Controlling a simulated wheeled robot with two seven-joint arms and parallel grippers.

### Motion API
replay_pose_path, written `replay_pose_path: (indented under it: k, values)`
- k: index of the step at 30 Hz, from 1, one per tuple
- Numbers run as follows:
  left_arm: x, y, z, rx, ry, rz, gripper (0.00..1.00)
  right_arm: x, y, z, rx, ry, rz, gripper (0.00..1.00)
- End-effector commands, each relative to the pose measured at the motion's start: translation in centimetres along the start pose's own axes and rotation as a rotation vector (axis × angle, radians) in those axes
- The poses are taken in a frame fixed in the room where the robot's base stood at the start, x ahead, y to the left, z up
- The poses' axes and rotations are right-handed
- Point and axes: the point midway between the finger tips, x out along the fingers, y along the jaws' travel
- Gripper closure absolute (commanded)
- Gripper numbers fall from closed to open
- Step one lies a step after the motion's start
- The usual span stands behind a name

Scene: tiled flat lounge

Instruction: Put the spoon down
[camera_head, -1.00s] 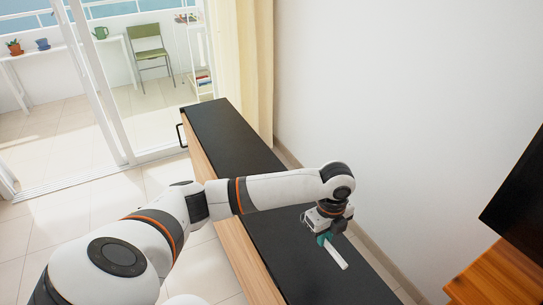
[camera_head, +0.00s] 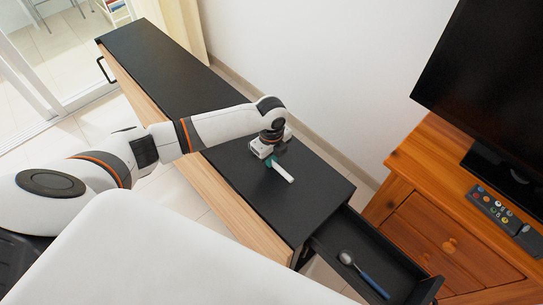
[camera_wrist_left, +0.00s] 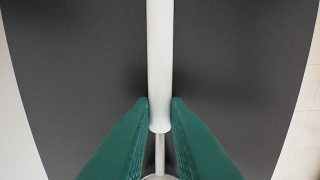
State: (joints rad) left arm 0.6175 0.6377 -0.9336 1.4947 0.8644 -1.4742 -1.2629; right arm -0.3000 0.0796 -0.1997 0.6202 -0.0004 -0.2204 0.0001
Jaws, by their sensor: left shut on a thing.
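My left gripper (camera_head: 270,161) is over the middle of the black cabinet top (camera_head: 172,72). Its green fingers are shut on a white-handled spoon (camera_head: 283,173), whose handle sticks out toward the lower right. The left wrist view shows the fingertips (camera_wrist_left: 160,104) on either side of the white handle (camera_wrist_left: 159,50). A thin metal neck and the edge of a rounded metal part show at the bottom there; most of that part is out of view. The spoon is very close to the top; I cannot tell whether it touches. My right gripper is not in view.
An open black drawer (camera_head: 398,262) at the cabinet's near end holds a blue-handled spoon (camera_head: 368,275). A wooden stand (camera_head: 432,165) to the right bears a television (camera_head: 490,75) and a remote control (camera_head: 492,206). The cabinet top around the gripper is clear.

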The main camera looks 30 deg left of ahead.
Motion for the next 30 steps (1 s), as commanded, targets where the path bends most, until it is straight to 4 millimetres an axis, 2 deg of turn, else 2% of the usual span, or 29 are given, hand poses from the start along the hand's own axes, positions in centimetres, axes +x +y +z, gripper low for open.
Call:
replay_pose_path:
  k: [7,8,11,12,19,23,26,30]
  values:
    - [0.3,0.0,0.0,-0.001,0.000,0.000,1.00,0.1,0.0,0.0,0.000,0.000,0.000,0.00]
    - [0.3,0.0,0.0,-0.001,0.000,0.001,0.82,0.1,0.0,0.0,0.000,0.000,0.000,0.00]
    - [0.2,0.0,0.0,-0.001,0.000,0.001,0.66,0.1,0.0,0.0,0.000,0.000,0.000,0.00]
    - [0.2,0.0,0.0,-0.001,0.000,0.001,0.64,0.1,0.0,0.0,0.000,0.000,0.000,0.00]
    - [0.2,0.0,0.0,-0.001,0.000,0.001,0.64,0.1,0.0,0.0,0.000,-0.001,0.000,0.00]
    - [-0.5,0.1,0.0,0.000,0.000,0.002,0.64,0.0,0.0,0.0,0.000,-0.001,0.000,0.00]
    - [-2.0,0.2,-0.1,-0.001,0.001,0.005,0.64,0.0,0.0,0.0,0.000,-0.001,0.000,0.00]
    - [-5.0,0.2,-0.1,0.000,0.001,0.006,0.64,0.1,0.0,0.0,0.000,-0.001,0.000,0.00]
